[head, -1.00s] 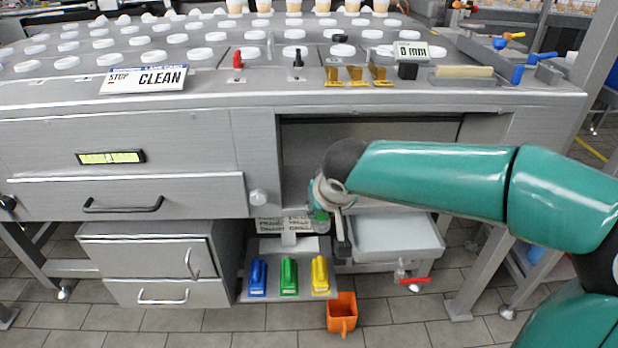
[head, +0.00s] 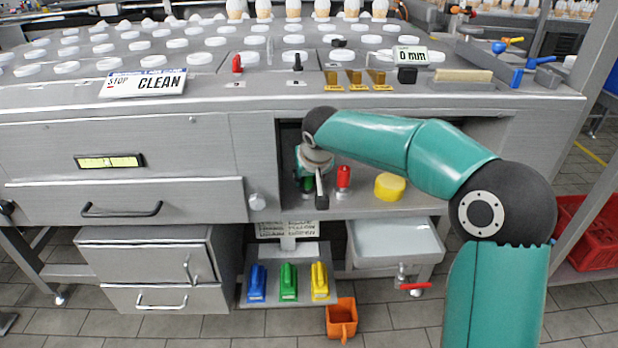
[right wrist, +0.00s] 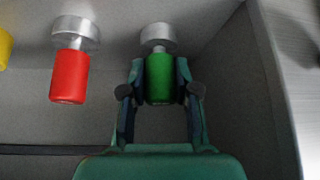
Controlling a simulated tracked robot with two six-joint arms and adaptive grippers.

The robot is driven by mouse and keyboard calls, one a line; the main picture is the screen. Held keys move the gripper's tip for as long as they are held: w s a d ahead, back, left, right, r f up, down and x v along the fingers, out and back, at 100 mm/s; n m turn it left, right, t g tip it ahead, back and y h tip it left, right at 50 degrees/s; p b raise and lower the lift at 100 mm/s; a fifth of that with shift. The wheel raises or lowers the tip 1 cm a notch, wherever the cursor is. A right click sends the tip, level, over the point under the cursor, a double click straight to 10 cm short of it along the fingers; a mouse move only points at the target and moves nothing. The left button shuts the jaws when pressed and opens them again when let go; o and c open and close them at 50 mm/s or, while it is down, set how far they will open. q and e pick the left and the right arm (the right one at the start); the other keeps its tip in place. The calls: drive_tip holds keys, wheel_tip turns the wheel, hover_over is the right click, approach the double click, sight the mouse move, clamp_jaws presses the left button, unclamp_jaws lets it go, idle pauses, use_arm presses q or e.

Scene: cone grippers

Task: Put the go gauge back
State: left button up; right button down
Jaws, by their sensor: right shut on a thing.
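The green-handled gauge (right wrist: 160,80) with a steel end sits between the fingers of my right gripper (right wrist: 160,92) in the right wrist view. The gripper is shut on its green grip. In the head view my right gripper (head: 309,172) is inside the left part of the open compartment (head: 425,142), and the gauge is mostly hidden below it. A red-handled gauge (head: 343,177) with a steel end stands just to the right; it also shows in the right wrist view (right wrist: 70,76), apart from the fingers. My left gripper is out of view.
A yellow round thing (head: 390,187) sits right of the red gauge. The compartment's side wall (right wrist: 225,80) is close beside the gripper. Below are a grey tray (head: 397,242), blue, green and yellow handled tools on a shelf (head: 270,298), and an orange bin (head: 341,318).

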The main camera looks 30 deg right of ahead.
drive_tip(key=shift+f, duration=0.15)
drive_tip(key=c, duration=0.9)
unclamp_jaws()
drive_tip(key=shift+o, duration=0.2)
drive_tip(key=shift+r, duration=0.2)
